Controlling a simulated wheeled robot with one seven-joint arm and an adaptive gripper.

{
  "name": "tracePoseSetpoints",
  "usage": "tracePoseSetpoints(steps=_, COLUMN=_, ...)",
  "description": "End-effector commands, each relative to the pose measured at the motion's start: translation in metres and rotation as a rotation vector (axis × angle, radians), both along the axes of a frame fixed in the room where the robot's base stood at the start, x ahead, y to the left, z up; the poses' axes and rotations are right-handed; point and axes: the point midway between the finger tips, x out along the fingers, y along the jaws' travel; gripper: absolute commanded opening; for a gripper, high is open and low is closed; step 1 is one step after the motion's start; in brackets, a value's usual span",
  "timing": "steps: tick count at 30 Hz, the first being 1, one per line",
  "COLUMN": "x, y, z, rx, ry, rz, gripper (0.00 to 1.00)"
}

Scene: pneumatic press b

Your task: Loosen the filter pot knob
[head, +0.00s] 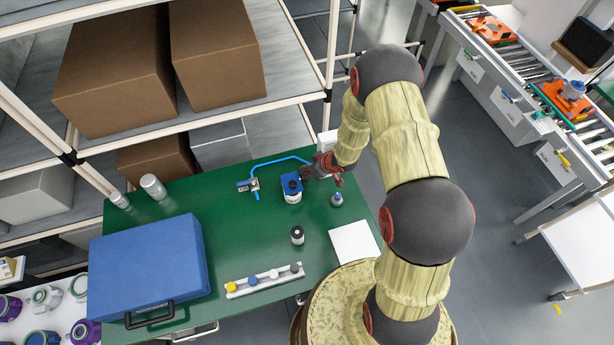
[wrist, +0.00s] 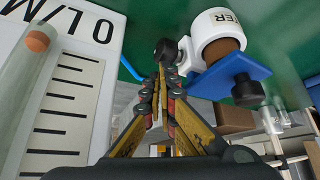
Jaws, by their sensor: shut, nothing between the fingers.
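The filter pot (wrist: 205,28) shows in the wrist view as a white, partly lettered cup with a brown band, beside a blue bracket (wrist: 232,72). One black knob (wrist: 165,50) is just beyond my fingertips; another black knob (wrist: 247,91) is on the bracket. In the head view the blue-and-white filter unit (head: 291,187) stands on the green table. My gripper (wrist: 161,72) is shut and empty, its tips close to the first knob; contact cannot be told. In the head view my gripper (head: 309,172) is just right of the filter unit.
A scaled flow tube (wrist: 60,100) is close on the left in the wrist view. In the head view, a blue hose (head: 280,160) runs behind the unit, and a small bottle (head: 337,199) stands to its right. A blue case (head: 150,265) covers the table's left front.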

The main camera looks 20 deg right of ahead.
Motion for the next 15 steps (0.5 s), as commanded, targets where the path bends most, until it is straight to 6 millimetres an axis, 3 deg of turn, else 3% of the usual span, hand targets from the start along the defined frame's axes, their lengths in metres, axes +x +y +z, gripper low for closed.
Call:
tracePoseSetpoints(steps=8, x=0.000, y=0.000, z=0.004, rx=0.000, ry=0.000, rz=0.000, gripper=0.00)
tracePoseSetpoints(steps=15, x=0.000, y=0.000, z=0.022, rx=0.001, ry=-0.001, rz=0.000, gripper=0.00)
